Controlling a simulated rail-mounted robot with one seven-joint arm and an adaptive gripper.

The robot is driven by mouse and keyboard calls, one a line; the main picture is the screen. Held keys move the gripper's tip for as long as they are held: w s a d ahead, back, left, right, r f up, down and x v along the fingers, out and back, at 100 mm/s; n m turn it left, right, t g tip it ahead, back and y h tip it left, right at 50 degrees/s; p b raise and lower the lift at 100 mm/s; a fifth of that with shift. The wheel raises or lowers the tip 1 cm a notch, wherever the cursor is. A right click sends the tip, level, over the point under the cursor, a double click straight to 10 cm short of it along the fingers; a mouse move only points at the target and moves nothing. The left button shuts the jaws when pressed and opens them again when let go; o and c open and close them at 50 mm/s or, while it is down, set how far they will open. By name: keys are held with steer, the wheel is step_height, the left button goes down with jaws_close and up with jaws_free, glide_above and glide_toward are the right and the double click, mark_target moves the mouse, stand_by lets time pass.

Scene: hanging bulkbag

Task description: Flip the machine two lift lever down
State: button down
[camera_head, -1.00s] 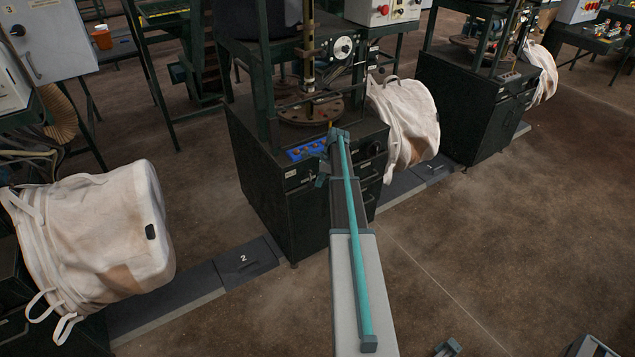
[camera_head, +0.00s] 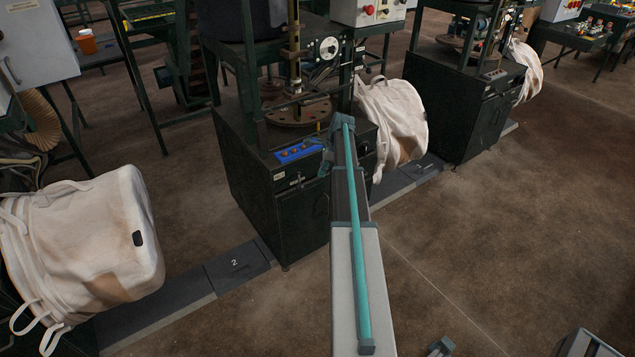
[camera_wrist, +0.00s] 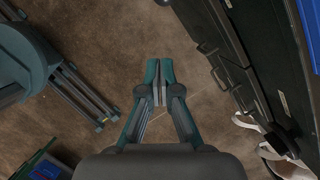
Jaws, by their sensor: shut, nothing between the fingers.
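A dark green machine (camera_head: 262,195) stands in the middle of the head view, beside a floor plate marked 2 (camera_head: 235,262). It has a blue panel with orange buttons (camera_head: 298,151) on its top front edge and a round plate (camera_head: 297,112) behind that. I cannot pick out the lift lever for certain in either view. My gripper (camera_wrist: 159,82) is shut and empty in the wrist view, with the floor behind it. It is apart from the dark cabinet front (camera_wrist: 240,70) at the right. In the head view my arm hides part of the machine, and the fingers cannot be made out.
A white bulk bag (camera_head: 85,240) hangs at the left and another (camera_head: 393,125) behind my arm. A second dark machine (camera_head: 465,105) stands at the back right. A grey control box (camera_head: 35,45) is at the upper left.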

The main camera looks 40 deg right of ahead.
steer(key=shift+v, duration=2)
steer(key=s+a+f+n+g, duration=0.1)
steer(key=s+a+f+n, duration=0.5)
steer(key=a+f, duration=0.35)
steer(key=s+a+f+n+g+h, duration=0.1)
steer(key=s+a+f+n, duration=0.6)
steer(key=a, duration=0.4)
steer(key=s+a+f+n+g, duration=0.2)
steer(key=s+a+f+n, duration=0.35)
steer(key=a+f, duration=0.4)
steer(key=s+a+f+n+g, duration=0.1)
steer(key=s+a+f+n, duration=0.1)
steer(key=s+a, duration=0.5)
steer(key=s+a+f+n+g+h, duration=0.1)
steer(key=s+a+f+n+g, duration=0.1)
steer(key=s+a, duration=0.5)
steer(key=s+a+f+n+g, duration=0.2)
steer(key=s+a, duration=0.5)
steer(key=s, duration=0.9)
steer(key=shift+f+n+h, duration=0.3)
steer(key=shift+f+n, duration=0.55)
steer(key=shift+f, duration=0.05)
